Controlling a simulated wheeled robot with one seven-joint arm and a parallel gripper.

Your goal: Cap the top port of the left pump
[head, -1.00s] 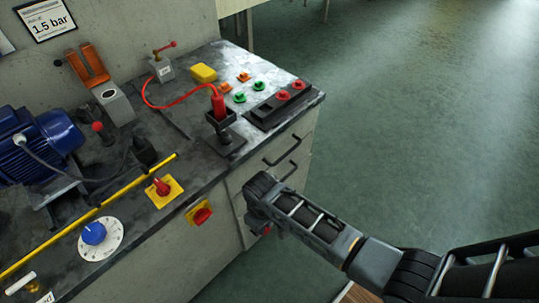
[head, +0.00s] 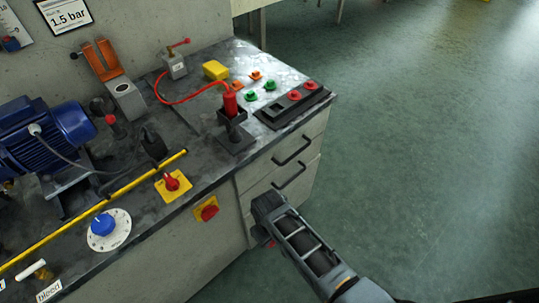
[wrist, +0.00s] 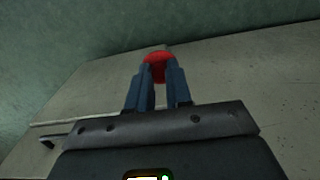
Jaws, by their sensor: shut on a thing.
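My gripper shows in the wrist view (wrist: 158,80), its two blue fingers shut on a red cap (wrist: 158,66) at their tips. In the head view my gripper (head: 268,243) is low in front of the bench's drawers, mostly hidden by my own wrist, with a little red showing. A blue finned motor (head: 45,145), seemingly part of a pump, stands on the bench at the left, cut by the picture edge. I cannot make out a top port on it, nor tell which pump it belongs to. The gripper is well apart from it.
A black rack (head: 268,117) holds two red caps; green and orange pieces lie behind it. A red-handled tool (head: 230,104) stands upright in a holder. A yellow rail (head: 110,195), red switch (head: 172,182) and blue dial (head: 103,226) line the front. The floor at right is clear.

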